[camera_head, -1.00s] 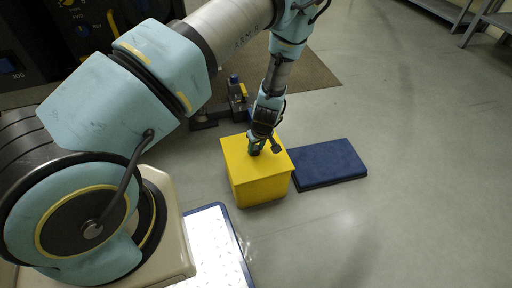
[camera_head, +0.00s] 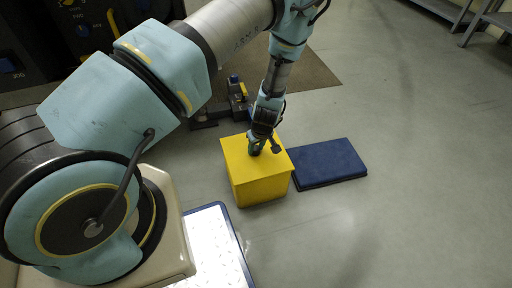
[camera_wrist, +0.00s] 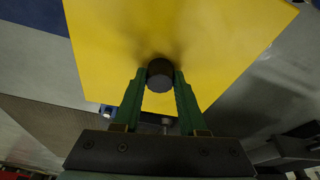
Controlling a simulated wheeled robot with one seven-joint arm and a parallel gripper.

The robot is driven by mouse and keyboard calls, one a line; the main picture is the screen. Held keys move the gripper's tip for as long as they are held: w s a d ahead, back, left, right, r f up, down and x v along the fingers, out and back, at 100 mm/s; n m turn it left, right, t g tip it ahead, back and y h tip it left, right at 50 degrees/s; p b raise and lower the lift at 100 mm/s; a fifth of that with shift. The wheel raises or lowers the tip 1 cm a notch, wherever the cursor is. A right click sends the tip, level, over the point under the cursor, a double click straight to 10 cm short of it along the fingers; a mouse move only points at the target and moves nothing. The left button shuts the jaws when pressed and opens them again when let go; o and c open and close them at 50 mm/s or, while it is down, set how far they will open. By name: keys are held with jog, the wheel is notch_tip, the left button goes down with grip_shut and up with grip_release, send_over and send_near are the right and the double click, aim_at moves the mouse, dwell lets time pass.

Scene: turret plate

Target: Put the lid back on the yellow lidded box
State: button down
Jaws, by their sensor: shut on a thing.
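The yellow box (camera_head: 262,190) stands on the grey floor in the head view. Its flat yellow lid (camera_head: 237,151) lies over the top and looks level; I cannot make out a gap between lid and box. In the wrist view the lid (camera_wrist: 200,30) fills the upper part, with a dark round knob (camera_wrist: 160,76) near its middle. My gripper (camera_wrist: 154,92) has its two green fingers shut on the knob, one on each side. In the head view my gripper (camera_head: 257,150) is over the lid and hides part of it.
A dark blue mat (camera_head: 327,162) lies right of the box. A white panel with a blue rim (camera_head: 216,245) lies in front to the left.

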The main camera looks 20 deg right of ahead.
dwell(0.3)
grip_release()
dwell(0.6)
jog(key=shift+r+p, duration=2.8)
jog(key=shift+r, duration=0.7)
jog(key=shift+c, duration=0.4)
grip_shut()
jog(key=shift+f+b, duration=0.35)
jog(key=shift+f, duration=0.1)
